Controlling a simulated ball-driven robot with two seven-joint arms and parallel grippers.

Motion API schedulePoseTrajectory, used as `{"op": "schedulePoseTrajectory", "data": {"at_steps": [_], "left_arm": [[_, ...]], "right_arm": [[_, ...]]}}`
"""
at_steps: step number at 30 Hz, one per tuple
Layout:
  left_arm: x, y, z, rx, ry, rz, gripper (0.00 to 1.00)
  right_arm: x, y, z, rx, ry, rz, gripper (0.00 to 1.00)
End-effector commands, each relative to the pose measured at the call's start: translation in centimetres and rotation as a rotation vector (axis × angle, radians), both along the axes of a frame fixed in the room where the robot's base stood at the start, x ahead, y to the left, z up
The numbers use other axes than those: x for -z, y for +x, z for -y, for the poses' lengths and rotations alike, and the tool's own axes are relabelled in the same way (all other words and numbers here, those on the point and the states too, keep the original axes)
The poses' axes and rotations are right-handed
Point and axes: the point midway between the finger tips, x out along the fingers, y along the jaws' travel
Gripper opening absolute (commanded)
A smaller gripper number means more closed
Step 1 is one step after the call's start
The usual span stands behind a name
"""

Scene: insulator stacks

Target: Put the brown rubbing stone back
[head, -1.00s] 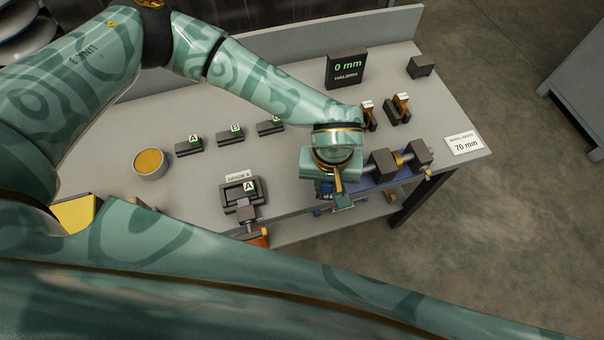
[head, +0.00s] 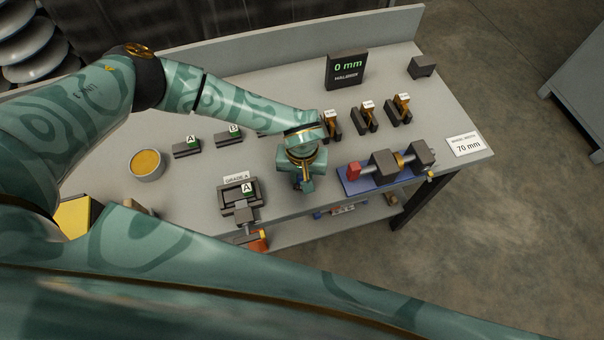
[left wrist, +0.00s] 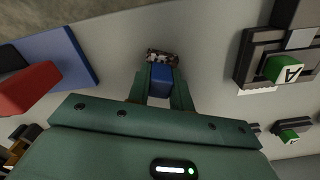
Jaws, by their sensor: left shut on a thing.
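My left gripper (head: 303,184) hangs over the bench between the grade A tray and the blue plate. In the left wrist view its fingers (left wrist: 160,85) are shut on a blue block with a brown, speckled end, which I take as the brown rubbing stone (left wrist: 162,56). The arm hides the held stone in the head view. I cannot tell if it touches the bench. My right gripper is not in view.
The grade A tray (head: 226,209) holds a green block marked A. Dark holders marked A (head: 187,149) and B (head: 229,140) stand behind it. At the right are a blue plate (head: 362,187) with a red block (head: 353,171), brass-and-dark stands (head: 366,118) and a display (head: 346,70).

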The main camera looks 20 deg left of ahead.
Motion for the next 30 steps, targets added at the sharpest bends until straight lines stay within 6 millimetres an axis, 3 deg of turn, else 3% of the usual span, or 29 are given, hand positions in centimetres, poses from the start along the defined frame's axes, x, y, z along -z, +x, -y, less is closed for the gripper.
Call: {"op": "schedulePoseTrajectory", "data": {"at_steps": [5, 6, 8, 16, 20, 30], "left_arm": [[0.4, 0.0, 0.0, 0.000, 0.001, 0.000, 0.00], [0.3, 0.0, 0.0, 0.000, 0.001, 0.000, 0.33], [0.3, 0.0, 0.0, 0.000, 0.001, 0.000, 0.43], [0.2, 0.0, 0.0, 0.000, 0.001, 0.000, 0.43], [-1.0, 0.1, 0.0, 0.001, -0.001, 0.002, 0.43], [-8.7, 0.1, 0.0, 0.000, 0.000, 0.003, 0.43]], "right_arm": [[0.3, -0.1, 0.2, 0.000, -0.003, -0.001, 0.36], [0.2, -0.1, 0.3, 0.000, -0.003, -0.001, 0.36], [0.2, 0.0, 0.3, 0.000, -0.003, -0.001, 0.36], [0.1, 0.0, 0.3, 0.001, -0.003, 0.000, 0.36], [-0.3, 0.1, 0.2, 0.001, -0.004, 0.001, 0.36], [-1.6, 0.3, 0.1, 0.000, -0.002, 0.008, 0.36]]}}
